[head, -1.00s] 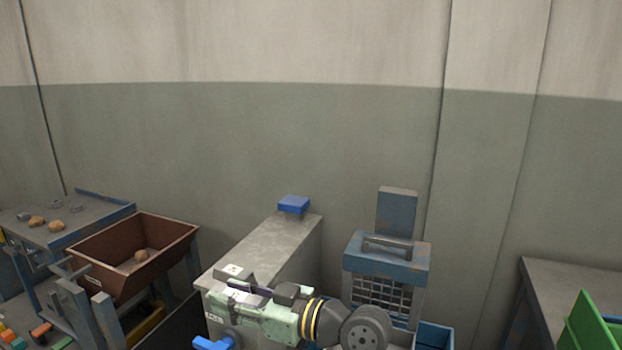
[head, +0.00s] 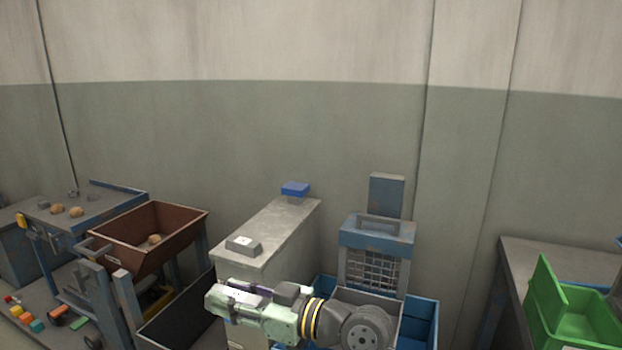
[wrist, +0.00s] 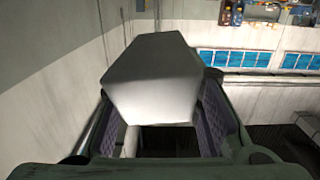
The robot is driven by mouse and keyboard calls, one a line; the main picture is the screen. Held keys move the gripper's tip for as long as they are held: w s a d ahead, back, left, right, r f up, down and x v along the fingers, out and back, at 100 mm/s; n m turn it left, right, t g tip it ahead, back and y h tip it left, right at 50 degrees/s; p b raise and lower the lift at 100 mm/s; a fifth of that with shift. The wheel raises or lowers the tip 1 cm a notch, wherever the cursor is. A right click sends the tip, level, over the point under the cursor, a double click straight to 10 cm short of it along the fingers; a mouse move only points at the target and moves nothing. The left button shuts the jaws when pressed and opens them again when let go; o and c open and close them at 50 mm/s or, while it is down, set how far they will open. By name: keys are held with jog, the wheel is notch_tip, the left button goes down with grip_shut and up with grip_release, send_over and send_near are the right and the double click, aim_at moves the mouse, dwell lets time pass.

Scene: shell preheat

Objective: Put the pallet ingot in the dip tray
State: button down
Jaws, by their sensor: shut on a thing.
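My gripper (wrist: 160,118) is shut on a grey, bevelled ingot (wrist: 150,72), which fills the middle of the wrist view between the two dark ribbed pads. In the head view, my gripper's pale green body (head: 250,312) lies across the lower middle, in front of the grey cabinet; its fingertips and the held ingot cannot be made out there. I cannot tell from these frames which container is the dip tray. A dark open tray (head: 178,318) stands left of the cabinet, and a blue-walled bin (head: 422,312) lies behind my arm at right.
A grey block with a white mark (head: 243,246) and a blue block (head: 295,188) sit on the cabinet top (head: 270,228). A brown hopper (head: 125,255) and a bench (head: 100,212) stand left. A blue caged machine (head: 376,250) and green bin (head: 580,325) are right.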

jog(key=w+d+f+m+t+h, duration=0.1)
jog(key=w+f+m+t+h, duration=0.3)
jog(key=w+f, duration=0.5)
jog(key=w+d+f+m+t+h, duration=0.2)
jog(key=w+f+m+t+h, duration=0.15)
jog(key=w+f, duration=0.6)
jog(key=s+d+f+m+t+h+b, duration=0.1)
jog(key=s+d+f+m+h+b, duration=0.1)
jog(key=f, duration=1)
jog(key=s+d+f+m+t+h+b, duration=0.1)
jog(key=s+d+f, duration=0.4)
jog(key=f, duration=0.6)
jog(key=s+d+f+m+t+h+b, duration=0.1)
jog(key=s+d+f+m+h+b, duration=0.2)
jog(key=f, duration=0.9)
jog(key=h+b, duration=0.1)
jog(key=h, duration=0.1)
jog(key=shift+s+d+f+h, duration=0.3)
jog(key=shift+s+d+h, duration=0.05)
jog(key=shift+a, duration=0.1)
